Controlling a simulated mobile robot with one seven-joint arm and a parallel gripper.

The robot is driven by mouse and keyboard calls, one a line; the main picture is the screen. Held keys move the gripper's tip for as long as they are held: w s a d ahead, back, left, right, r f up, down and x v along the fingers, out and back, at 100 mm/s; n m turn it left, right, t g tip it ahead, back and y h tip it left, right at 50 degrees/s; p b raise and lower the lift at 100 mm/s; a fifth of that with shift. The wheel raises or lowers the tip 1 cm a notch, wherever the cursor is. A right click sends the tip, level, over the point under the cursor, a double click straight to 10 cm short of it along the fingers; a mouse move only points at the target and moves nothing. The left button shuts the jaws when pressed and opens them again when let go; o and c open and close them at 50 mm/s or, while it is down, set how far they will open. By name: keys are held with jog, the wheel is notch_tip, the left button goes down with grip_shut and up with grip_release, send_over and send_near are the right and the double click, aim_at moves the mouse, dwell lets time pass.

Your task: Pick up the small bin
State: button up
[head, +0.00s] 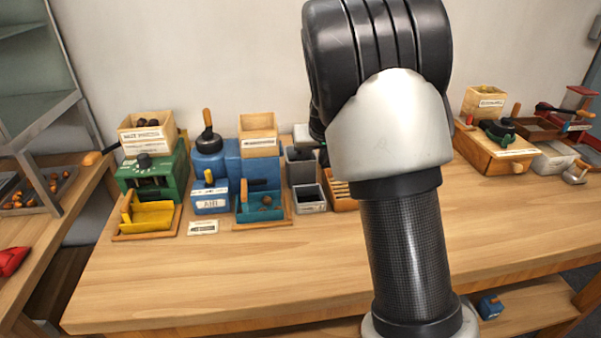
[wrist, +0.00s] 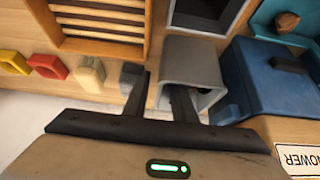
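The small grey bin (head: 301,173) stands on the table at the back, just left of my arm in the head view. In the wrist view the grey bin (wrist: 192,58) lies ahead of my gripper (wrist: 160,92). One finger reaches into the bin's opening and the other is outside its left wall, so the wall lies between them. The fingers are apart, with a gap visible around the wall. In the head view my arm hides most of the gripper.
A dark-centred grey box (head: 310,199) stands in front of the bin. A blue machine (head: 231,158) is close on its left, and a slatted wooden rack (wrist: 102,22) is on the other side. The table's front (head: 230,285) is clear.

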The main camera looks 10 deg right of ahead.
jog(key=shift+w+f, duration=0.25)
jog(key=shift+f, duration=0.05)
jog(key=shift+c, duration=0.2)
grip_shut()
dwell(1.1)
